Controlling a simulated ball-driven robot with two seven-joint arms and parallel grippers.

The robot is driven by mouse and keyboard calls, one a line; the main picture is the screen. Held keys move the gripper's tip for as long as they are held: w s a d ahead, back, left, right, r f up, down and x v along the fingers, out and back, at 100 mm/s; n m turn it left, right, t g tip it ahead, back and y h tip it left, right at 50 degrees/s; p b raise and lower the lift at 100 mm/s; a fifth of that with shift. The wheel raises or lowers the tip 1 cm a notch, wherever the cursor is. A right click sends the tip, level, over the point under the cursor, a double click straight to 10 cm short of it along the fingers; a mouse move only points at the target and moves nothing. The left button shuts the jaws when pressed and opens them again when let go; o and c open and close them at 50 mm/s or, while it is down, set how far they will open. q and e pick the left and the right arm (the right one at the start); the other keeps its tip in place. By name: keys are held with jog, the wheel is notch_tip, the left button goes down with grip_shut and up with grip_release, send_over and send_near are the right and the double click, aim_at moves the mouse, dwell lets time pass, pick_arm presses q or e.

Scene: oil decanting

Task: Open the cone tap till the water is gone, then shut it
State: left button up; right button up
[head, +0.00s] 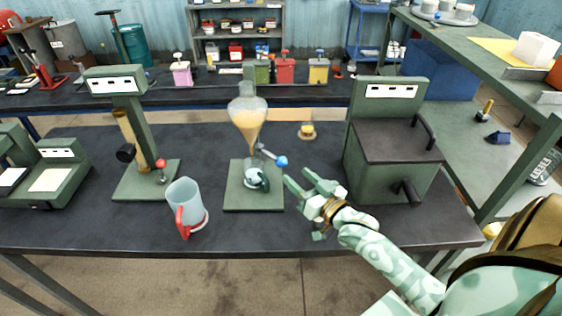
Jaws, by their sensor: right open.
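A clear cone (248,122) holding tan-orange liquid stands in a green stand (242,201) at the middle of the dark table. Its tap has a lever with a blue ball end (281,161) pointing right, just below the cone. My right gripper (297,183) reaches in from the right. It is open and empty, its fingers just right of and below the blue ball, seemingly apart from it. Whether the tap is open or shut I cannot tell. Water and oil layers are too small to tell apart. My left gripper is not in view.
A clear jug with a red handle (187,208) stands front left of the cone stand. A green device with a red-knobbed lever (161,166) is at left. A green lidded box (393,160) stands right, behind my gripper. A small yellow item (306,131) lies behind.

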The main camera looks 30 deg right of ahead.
aim_at(285, 166)
jog(key=w, duration=0.7)
jog(key=shift+a+b, duration=0.2)
jog(key=shift+b, duration=0.2)
jog(key=shift+w, duration=0.65)
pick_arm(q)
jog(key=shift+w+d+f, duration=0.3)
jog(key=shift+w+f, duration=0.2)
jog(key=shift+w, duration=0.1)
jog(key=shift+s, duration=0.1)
pick_arm(e)
grip_shut()
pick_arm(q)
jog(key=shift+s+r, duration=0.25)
pick_arm(e)
jog(key=shift+d, duration=0.1)
